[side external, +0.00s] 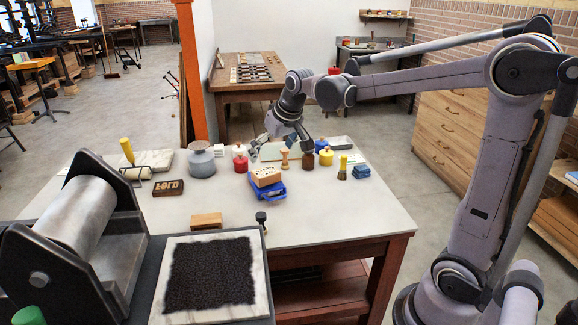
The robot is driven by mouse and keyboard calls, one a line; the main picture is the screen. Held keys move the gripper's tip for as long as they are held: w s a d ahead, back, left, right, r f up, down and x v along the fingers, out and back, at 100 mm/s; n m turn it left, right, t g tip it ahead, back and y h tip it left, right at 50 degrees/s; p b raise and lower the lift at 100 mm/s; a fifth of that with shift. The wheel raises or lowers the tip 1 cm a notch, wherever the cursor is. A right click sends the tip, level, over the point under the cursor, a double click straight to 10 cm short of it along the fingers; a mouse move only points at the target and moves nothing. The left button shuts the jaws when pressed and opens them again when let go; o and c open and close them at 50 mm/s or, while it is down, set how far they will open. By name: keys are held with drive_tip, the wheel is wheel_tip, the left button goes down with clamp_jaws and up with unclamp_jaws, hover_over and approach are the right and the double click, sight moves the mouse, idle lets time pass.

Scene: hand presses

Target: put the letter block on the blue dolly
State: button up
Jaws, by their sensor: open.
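A dark brown block with raised letters (168,188) lies flat on the left part of the table. The blue dolly (279,191) stands near the middle of the table, and a tan block with small dark marks (266,176) rests on it, slightly tilted in the picture. I cannot tell for sure which of these two is the letter block. My gripper (281,149) is open, pointing down over the back of the table, behind the dolly in the picture. Nothing shows between its fingers apart from a turned wooden handle (284,160) standing around there; I cannot tell whether they touch.
A grey pot (201,162), red jar (240,164), yellow jar (326,158), brush (343,170) and blue box (361,172) stand around the back. A tan block (206,220) lies front left. A roller press (85,220) fills the left foreground. The table's right front is clear.

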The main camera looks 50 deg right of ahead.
drive_tip(key=s+a+f+n+t, duration=0.1)
drive_tip(key=s+a+f, duration=0.1)
drive_tip(key=s+a, duration=0.3)
drive_tip(key=s+a+f+n+t+y, duration=0.1)
drive_tip(key=s+a, duration=0.5)
drive_tip(key=s, duration=0.7)
drive_tip(key=shift+a+f+n, duration=0.25)
drive_tip(key=shift+f+n, duration=0.15)
drive_tip(key=shift+f, duration=0.2)
